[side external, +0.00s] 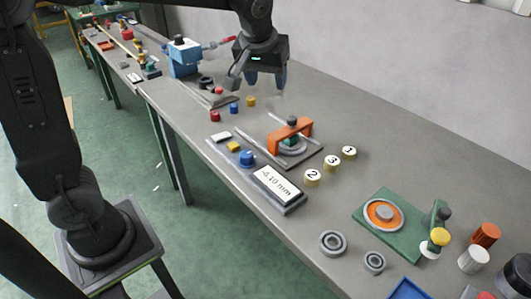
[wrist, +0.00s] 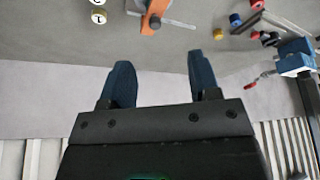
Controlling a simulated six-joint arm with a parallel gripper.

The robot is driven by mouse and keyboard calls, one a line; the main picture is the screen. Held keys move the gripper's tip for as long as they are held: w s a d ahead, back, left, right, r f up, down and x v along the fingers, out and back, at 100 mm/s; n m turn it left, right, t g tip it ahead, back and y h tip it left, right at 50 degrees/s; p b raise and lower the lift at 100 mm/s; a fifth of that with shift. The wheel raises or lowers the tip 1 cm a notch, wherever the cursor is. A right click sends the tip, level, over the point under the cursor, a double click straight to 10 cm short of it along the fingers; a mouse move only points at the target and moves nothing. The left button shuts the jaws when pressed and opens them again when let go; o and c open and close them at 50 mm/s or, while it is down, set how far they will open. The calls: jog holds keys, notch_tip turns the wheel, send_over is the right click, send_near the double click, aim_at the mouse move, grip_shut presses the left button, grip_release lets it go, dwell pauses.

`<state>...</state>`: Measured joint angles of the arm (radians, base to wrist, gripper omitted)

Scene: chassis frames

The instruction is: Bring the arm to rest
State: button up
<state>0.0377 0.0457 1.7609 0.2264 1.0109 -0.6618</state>
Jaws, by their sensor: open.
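My gripper (side external: 262,75) hangs above the far part of the grey table (side external: 330,224) in the side external view, clear of the things on it. In the wrist view my gripper (wrist: 163,82) shows two dark blue fingers spread apart. Nothing is between them. The fingers point toward the table's edge and the orange bracket, with bare tabletop in between.
An orange bracket (side external: 290,131) stands on a plate below my gripper. A display block reading -4.10 mm (side external: 277,184), numbered yellow cylinders (side external: 331,163) and a green board (side external: 364,225) lie nearer. A blue vise (side external: 184,58) stands left of my gripper.

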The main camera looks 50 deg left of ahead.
jog(key=s+d+f+m+t+h, duration=0.1)
jog(key=s+m, duration=0.2)
jog(key=s, duration=0.7)
jog(key=s+d+f+m+h, duration=0.1)
jog(key=s+f+m, duration=0.1)
jog(key=s, duration=0.9)
jog(key=shift+m+t, duration=0.4)
jog(key=shift+m, duration=0.2)
